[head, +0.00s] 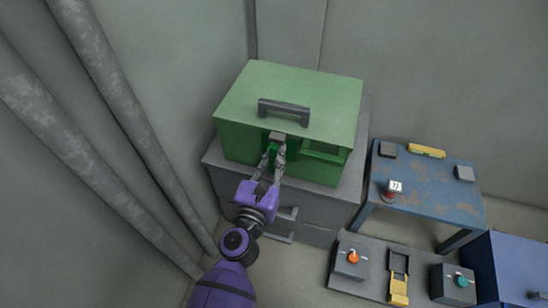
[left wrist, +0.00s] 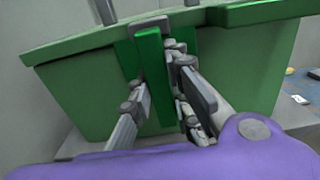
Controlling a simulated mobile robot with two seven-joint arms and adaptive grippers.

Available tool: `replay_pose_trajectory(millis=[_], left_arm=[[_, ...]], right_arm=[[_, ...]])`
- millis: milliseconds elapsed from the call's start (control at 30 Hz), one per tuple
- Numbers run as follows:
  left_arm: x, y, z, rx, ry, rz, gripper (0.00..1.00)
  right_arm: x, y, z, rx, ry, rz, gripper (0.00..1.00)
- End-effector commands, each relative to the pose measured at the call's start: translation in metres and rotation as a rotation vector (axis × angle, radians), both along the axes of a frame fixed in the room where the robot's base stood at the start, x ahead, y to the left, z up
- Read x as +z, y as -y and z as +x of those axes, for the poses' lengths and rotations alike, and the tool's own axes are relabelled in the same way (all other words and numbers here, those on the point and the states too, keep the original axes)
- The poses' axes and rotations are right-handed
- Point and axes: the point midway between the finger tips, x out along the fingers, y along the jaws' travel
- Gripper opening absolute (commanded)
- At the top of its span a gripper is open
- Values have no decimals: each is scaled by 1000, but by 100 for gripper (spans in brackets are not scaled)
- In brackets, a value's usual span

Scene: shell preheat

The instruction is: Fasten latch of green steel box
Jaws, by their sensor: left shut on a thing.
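The green steel box (head: 240,108) stands on a grey drawer cabinet, with its lid down and a dark handle (head: 284,110) on the lid. Its latch (head: 274,147) is a green upright strip under a small grey piece at the lid's front edge. The latch also shows in the left wrist view (left wrist: 150,75). My left gripper (head: 274,152) is at the box front, its fingers on either side of the latch strip and shut on it. The wrist view shows the fingers (left wrist: 165,95) around the strip. My right gripper is in neither view.
The grey cabinet (head: 325,236) has drawer handles below the box. A rusty blue table (head: 435,195) stands to the right with small blocks and a red-based item. A low board (head: 375,285) with switches lies in front. Pipes (head: 100,175) run along the left wall.

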Motion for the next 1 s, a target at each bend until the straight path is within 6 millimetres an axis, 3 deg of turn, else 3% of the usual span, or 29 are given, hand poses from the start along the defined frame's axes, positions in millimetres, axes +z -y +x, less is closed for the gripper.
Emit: replay_pose_trajectory(millis=[367, 400, 500, 833, 1000], left_arm=[[-1, 1, -1, -2, -4, -9, 0], [-1, 1, -1, -2, -4, -9, 22], [-1, 1, -1, -2, -4, -8, 35], [0, 0, -2, 0, -3, -6, 36], [-1, -7, -21, 2, -6, -8, 36]], right_arm=[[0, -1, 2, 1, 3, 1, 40], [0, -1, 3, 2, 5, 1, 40], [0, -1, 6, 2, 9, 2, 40], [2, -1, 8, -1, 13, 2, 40], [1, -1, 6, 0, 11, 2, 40]])
